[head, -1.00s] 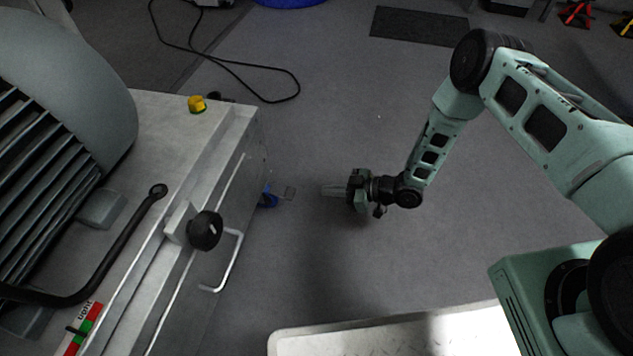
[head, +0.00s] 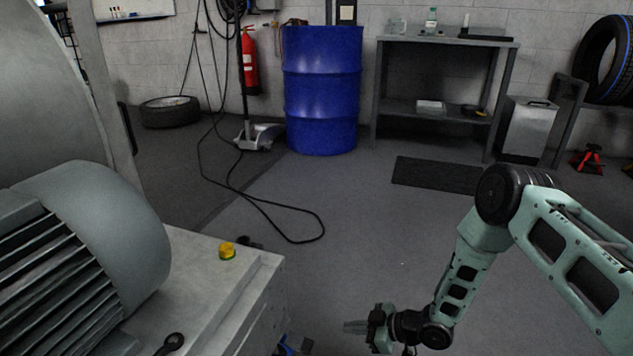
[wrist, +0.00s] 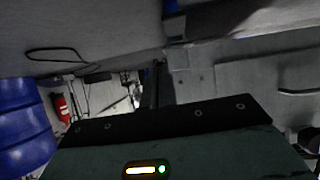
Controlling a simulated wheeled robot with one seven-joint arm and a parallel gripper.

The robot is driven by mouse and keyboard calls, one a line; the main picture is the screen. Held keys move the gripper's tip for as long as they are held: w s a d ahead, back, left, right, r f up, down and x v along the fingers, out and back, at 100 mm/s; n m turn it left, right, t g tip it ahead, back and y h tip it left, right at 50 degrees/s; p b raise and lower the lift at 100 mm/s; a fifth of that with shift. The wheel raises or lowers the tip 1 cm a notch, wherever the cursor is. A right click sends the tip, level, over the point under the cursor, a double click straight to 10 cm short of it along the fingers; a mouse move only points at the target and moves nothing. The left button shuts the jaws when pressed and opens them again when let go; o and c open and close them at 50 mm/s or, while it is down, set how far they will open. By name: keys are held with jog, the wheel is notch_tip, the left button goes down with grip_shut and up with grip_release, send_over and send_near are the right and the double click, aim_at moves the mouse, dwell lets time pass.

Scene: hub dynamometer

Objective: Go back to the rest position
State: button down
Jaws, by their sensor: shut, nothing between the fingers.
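My gripper (head: 357,327) is at the bottom of the head view, pointing left, with its fingers together and nothing held. It hangs over the grey floor, to the right of the dynamometer's white cabinet (head: 205,285) and apart from it. My arm runs from the gripper up to an elbow and then down to the right. In the wrist view the dark gripper body fills the lower part, and a dark narrow finger shape (wrist: 159,85) stands out ahead of it.
A yellow knob (head: 227,251) sits on the cabinet top beside a large grey motor (head: 95,240). A black cable (head: 270,205) loops over the floor. A blue drum (head: 322,95), a workbench (head: 450,42) and a dark mat (head: 437,175) are farther back.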

notch_tip(320, 180, up, 16)
jog(key=w+a+m+h+p, duration=0.1)
jog(key=w+a+h+p, duration=0.1)
jog(key=h+p, duration=0.15)
jog(key=s+r+m+g+h, duration=0.15)
jog(key=s+r+h, duration=0.3)
jog(key=r, duration=0.65)
jog(key=s+d+r+m+g+h+p, duration=0.1)
jog(key=s+d+r+p, duration=0.1)
jog(key=s+r, duration=0.55)
jog(key=s+d+r+m+g+h+p, duration=0.15)
jog(key=s+r, duration=0.25)
jog(key=s, duration=0.6)
jog(key=s+d+r+m+g+p, duration=0.1)
jog(key=s+d+r+p, duration=0.15)
jog(key=s+r, duration=0.5)
notch_tip(320, 180, up, 37)
jog(key=s+p, duration=0.1)
jog(key=p, duration=3.6)
jog(key=shift+s+f, duration=0.15)
jog(key=shift+s, duration=0.2)
